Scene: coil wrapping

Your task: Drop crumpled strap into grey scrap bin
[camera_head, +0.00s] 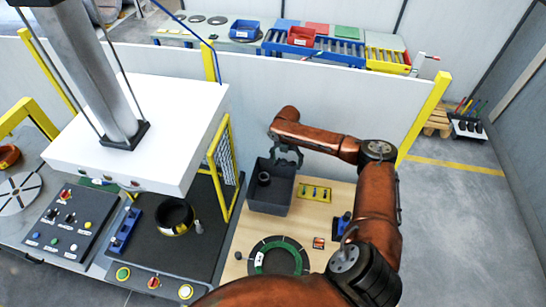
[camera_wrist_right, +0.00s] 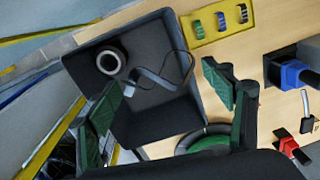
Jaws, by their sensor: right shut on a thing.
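The grey scrap bin (camera_head: 270,207) stands on the wooden table top and also fills the middle of the right wrist view (camera_wrist_right: 160,128). A dark roll lies in its corner. My right gripper (camera_head: 286,158) is over the bin's far edge, pointing down. In the right wrist view its green-padded fingers (camera_wrist_right: 165,78) stand some way apart, with the crumpled grey strap (camera_wrist_right: 158,79) spanning the gap between the tips, above the bin's inside. The strap cannot be made out in the head view. My left gripper is not in view.
Right of the bin is a yellow tray (camera_head: 314,193) with small parts. A green-and-black coil (camera_head: 278,258) lies in front, with a blue device (camera_head: 342,226) at right. A pale wall panel (camera_head: 330,105) stands behind, and a yellow mesh guard (camera_head: 221,165) stands left.

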